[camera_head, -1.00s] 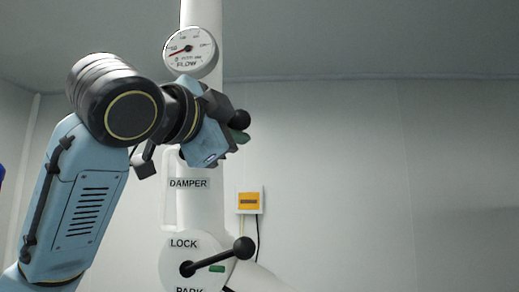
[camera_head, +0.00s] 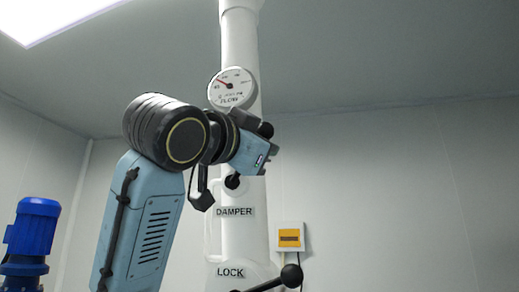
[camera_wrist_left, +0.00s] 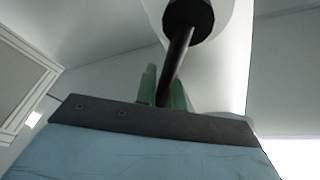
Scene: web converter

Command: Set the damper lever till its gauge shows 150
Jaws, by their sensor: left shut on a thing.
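The flow gauge (camera_head: 231,89) is a round white dial high on the white column, with a red needle pointing up and left; its figures are too small to read surely. The damper lever shows its black hub (camera_head: 233,182) above the DAMPER label (camera_head: 235,211), and its black ball end (camera_head: 265,130) pokes out above my gripper. My left gripper (camera_head: 268,152) is in front of the column below the gauge. In the left wrist view the lever's black rod (camera_wrist_left: 178,52) runs down from its hub between the green fingers (camera_wrist_left: 163,90), which are shut on it.
Below, a second black lever with a ball knob (camera_head: 291,275) stands by the LOCK label (camera_head: 230,272). A yellow and white box (camera_head: 290,237) is on the wall to the right. A blue motor (camera_head: 33,227) stands at the far left.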

